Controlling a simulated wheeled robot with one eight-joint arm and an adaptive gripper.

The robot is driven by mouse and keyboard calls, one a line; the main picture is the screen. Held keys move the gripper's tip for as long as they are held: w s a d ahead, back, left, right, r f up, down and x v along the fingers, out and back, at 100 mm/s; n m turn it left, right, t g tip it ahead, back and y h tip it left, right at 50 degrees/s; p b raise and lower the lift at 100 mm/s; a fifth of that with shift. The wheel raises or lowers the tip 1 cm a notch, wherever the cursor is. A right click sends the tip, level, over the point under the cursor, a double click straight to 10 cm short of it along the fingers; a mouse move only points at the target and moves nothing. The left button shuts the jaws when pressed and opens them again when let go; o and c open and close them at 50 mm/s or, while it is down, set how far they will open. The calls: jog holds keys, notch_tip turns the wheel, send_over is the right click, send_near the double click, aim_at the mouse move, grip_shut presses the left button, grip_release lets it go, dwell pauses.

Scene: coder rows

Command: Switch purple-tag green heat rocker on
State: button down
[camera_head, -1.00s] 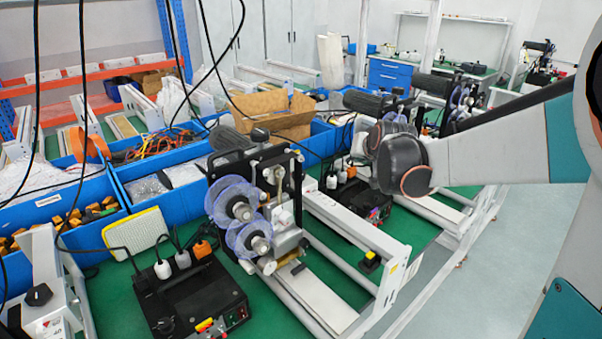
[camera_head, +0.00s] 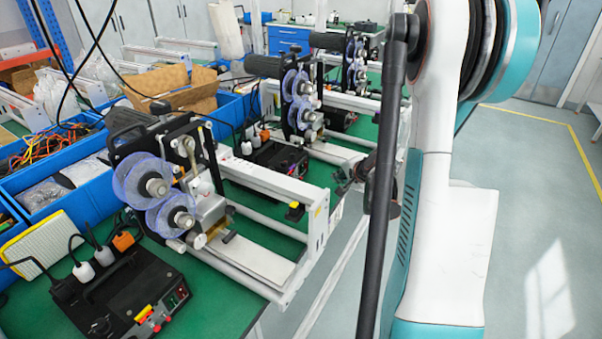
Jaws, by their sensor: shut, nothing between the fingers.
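The nearest black control box (camera_head: 118,290) stands on the green bench at lower left. Its front panel (camera_head: 176,297) has small red and green parts, too small to read. A second black control box (camera_head: 272,157) stands farther back with a similar small panel. My gripper (camera_head: 345,184) is a small dark shape, shut and empty, partly hidden behind my black arm link. It is right of the second box and apart from it.
A coder machine with clear purple-edged reels (camera_head: 150,188) and a white rail frame (camera_head: 275,185) stand between the boxes. Blue bins (camera_head: 60,200) line the back left. Black cables hang at upper left. The floor at right (camera_head: 545,200) is clear.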

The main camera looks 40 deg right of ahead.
aim_at(302, 168)
jog(key=shift+w, duration=0.1)
jog(key=shift+w+a+f+b, duration=0.1)
jog(key=shift+w+a+f, duration=0.3)
jog(key=shift+w, duration=0.9)
jog(key=shift+w+a+f+b, duration=0.1)
jog(key=shift+w+a, duration=0.65)
jog(key=shift+w, duration=0.6)
jog(key=shift+w+a+f+b, duration=0.15)
jog(key=shift+w+a, duration=0.4)
jog(key=shift+w, duration=0.75)
jog(key=shift+w, duration=0.1)
jog(key=shift+w+a+f, duration=0.1)
jog(key=shift+w+a, duration=0.05)
jog(key=shift+w, duration=0.15)
jog(key=shift+w+a, duration=0.1)
jog(key=shift+w, duration=0.15)
jog(key=shift+s+d, duration=0.25)
jog(key=shift+s, duration=0.4)
